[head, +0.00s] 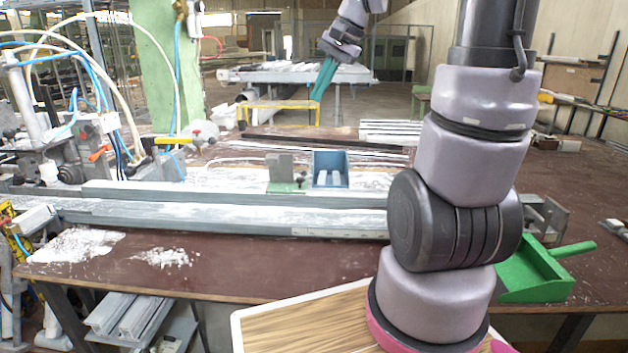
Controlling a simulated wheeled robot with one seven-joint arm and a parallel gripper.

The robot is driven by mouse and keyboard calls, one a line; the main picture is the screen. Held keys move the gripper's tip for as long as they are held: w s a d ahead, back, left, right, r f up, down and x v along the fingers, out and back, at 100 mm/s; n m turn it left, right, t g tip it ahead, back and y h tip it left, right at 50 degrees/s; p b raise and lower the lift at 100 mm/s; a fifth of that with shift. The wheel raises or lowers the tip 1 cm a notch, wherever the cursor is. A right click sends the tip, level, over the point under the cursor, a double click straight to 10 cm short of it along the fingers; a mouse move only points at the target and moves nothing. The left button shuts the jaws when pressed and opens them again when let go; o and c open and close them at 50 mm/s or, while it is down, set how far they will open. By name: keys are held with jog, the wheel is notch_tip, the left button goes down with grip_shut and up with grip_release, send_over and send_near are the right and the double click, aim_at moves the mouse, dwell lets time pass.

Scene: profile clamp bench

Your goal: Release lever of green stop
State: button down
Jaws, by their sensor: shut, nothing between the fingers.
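My gripper (318,95) has teal fingers pointing down, shut and empty. It is raised in the air above the far side of the bench, up and to the right of the stop in the picture, and touches nothing.
Clamps with an orange lever (99,153) and a yellow handle (173,140) crowd the left, with hoses above. A green dustpan (532,272) lies at the right. White shavings (77,244) lie in front.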

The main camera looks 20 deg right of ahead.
jog(key=w+d+f+m+g+y, duration=0.1)
jog(key=w+d+f+m+y, duration=0.2)
jog(key=w+f, duration=0.45)
jog(key=w+d+f+m+y, duration=0.2)
jog(key=w+d+f+m, duration=0.15)
jog(key=w+f, duration=0.45)
jog(key=w+d+f+m+t+y, duration=0.2)
jog(key=d+f, duration=0.4)
jog(key=f, duration=0.5)
jog(key=w+d+f+m+t+y, duration=0.2)
jog(key=w+d+f+m, duration=0.3)
jog(key=f, duration=0.5)
jog(key=shift+w+d+f+y, duration=0.2)
jog(key=shift+d+f+y, duration=0.2)
jog(key=shift+d, duration=0.1)
jog(key=shift+a, duration=0.1)
